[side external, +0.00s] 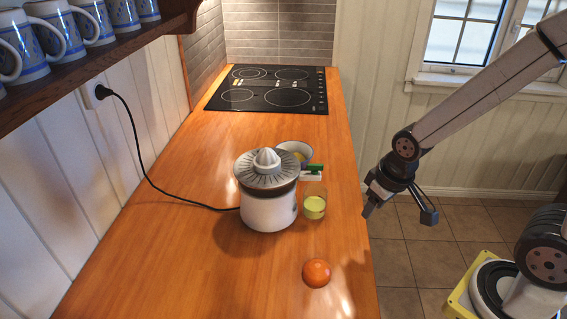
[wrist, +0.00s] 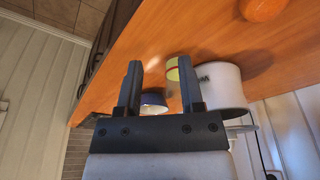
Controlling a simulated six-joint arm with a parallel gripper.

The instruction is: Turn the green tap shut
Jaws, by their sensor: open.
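The green tap (side external: 314,168) is a small green lever on a white spout at the right side of the juicer (side external: 268,210), above a glass of pale green-yellow juice (side external: 314,205). I cannot make out the tap in the wrist view; it may be hidden by a finger. The juicer (wrist: 222,85) and the glass (wrist: 172,75) show there beyond the fingers. My gripper (side external: 368,209) is open and empty, just off the counter's right edge, apart from the tap. Its two dark fingers (wrist: 160,62) stand spread in the wrist view.
A bowl (side external: 296,149) stands behind the juicer. An orange fruit (side external: 317,273) lies in front on the wooden counter (side external: 170,265). A black cord (side external: 150,178) runs to the wall. A black cooktop (side external: 270,88) is farther back. Mugs stand on a shelf upper left.

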